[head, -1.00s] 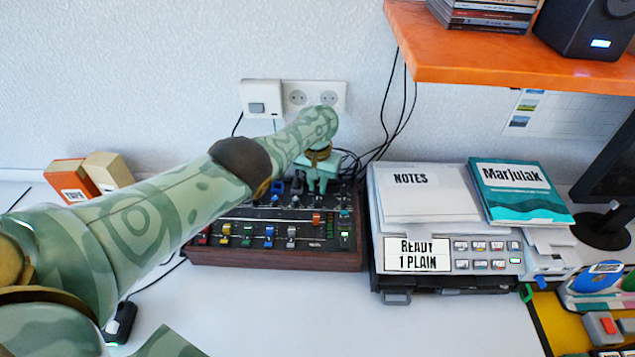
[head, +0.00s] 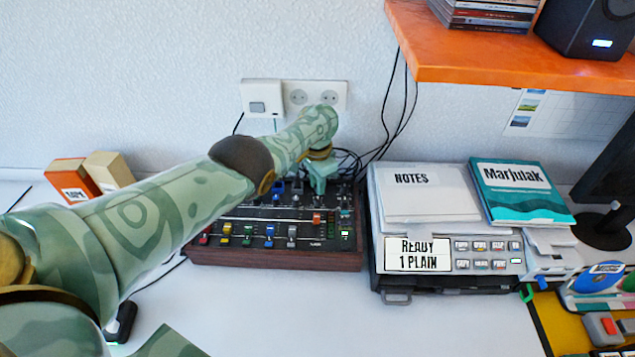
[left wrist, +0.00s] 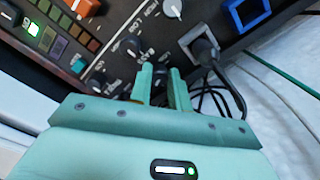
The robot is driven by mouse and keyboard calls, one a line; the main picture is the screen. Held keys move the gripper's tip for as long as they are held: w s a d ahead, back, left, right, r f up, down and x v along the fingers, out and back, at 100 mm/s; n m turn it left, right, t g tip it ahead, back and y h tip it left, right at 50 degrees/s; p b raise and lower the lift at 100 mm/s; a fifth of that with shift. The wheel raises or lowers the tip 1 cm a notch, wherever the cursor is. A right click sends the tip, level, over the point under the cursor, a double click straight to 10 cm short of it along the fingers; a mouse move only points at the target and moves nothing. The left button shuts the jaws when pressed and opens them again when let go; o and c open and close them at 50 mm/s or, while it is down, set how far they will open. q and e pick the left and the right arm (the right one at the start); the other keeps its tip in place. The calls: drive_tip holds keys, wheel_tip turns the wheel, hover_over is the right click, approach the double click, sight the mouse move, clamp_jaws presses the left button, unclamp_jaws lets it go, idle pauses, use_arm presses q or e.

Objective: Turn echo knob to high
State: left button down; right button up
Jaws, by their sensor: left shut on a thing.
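The mixer (head: 275,257) is a dark panel in a wooden case, with coloured faders, small knobs and buttons. My left gripper (head: 320,190) points down at its back right corner. In the left wrist view the two pale green fingers (left wrist: 161,75) are shut on a small dark knob (left wrist: 159,73), which they mostly hide. I cannot read which knob this is or where its pointer stands. Another dark knob (left wrist: 133,46) sits just beyond the fingertips, and a pale knob (left wrist: 173,9) is farther off. My right gripper is not in view.
A plugged cable (left wrist: 205,52) enters the mixer close beside the fingers. A printer (head: 455,255) with papers and a teal book (head: 520,190) stands to the right. An orange shelf (head: 500,62) overhangs at upper right.

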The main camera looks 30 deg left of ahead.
use_arm(q)
drive_tip(key=shift+w+r, duration=0.1)
idle(0.3)
drive_tip(key=c, duration=1.4)
unclamp_jaws()
drive_tip(key=shift+c, duration=0.2)
drive_tip(key=shift+o, duration=0.6)
drive_tip(key=shift+d+r, duration=0.1)
drive_tip(key=shift+d, duration=0.05)
drive_tip(key=shift+r, duration=0.15)
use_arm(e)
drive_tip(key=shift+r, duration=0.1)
